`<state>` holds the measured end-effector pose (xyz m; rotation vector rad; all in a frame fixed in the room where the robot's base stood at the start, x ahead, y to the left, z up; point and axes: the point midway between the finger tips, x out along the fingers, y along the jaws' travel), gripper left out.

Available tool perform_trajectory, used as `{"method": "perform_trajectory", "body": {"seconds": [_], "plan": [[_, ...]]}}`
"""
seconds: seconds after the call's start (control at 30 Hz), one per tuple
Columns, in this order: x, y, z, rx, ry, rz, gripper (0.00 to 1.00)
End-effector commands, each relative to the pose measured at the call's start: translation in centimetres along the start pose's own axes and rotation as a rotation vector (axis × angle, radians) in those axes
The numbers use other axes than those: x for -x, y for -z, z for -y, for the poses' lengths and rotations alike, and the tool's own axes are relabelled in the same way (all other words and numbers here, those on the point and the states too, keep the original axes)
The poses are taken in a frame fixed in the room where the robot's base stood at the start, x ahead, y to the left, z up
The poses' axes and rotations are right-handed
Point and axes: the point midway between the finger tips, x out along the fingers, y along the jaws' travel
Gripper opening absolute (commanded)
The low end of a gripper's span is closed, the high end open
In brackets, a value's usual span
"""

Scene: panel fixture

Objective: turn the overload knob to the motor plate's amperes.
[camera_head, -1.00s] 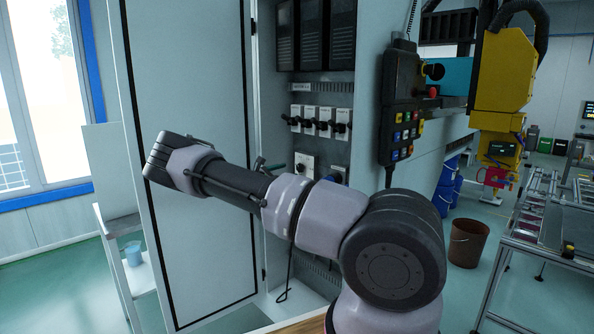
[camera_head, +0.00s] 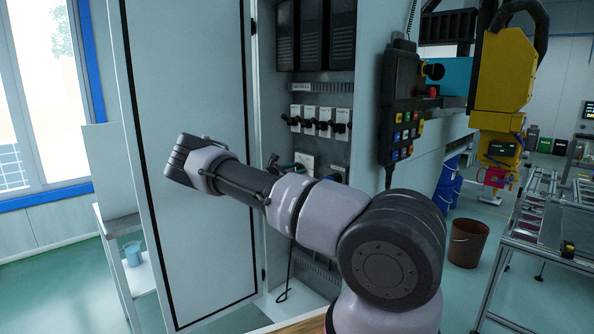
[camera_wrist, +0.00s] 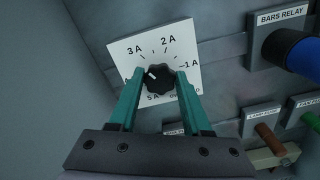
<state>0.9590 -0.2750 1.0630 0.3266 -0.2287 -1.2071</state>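The overload knob (camera_wrist: 160,77) is black and round, on a white dial plate (camera_wrist: 186,41) marked 1A, 2A, 3A and 5A. The 4A mark is hidden behind a finger. The knob's white mark points up and left, towards the 3A side. The teal fingers of my gripper (camera_wrist: 161,76) stand on either side of the knob, open around it; whether either touches it is unclear. The dial plate (camera_head: 305,160) shows in the head view inside the cabinet, partly covered. I do not make out a motor plate.
A blue knob labelled BARS RELAY (camera_wrist: 290,47) is at the upper right in the wrist view. The open cabinet door (camera_head: 190,150) stands left of my arm; a pendant (camera_head: 400,100) hangs at the right.

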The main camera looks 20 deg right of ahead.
Motion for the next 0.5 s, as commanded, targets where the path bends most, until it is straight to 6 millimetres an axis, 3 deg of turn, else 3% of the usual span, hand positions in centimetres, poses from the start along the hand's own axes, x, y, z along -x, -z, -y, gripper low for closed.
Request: {"method": "perform_trajectory", "body": {"seconds": [0.27,0.5], "plan": [[0.03,0.03,0.00,0.034,0.001,-0.001,0.00],[0.04,0.01,-0.04,0.167,0.001,0.000,0.00]]}}
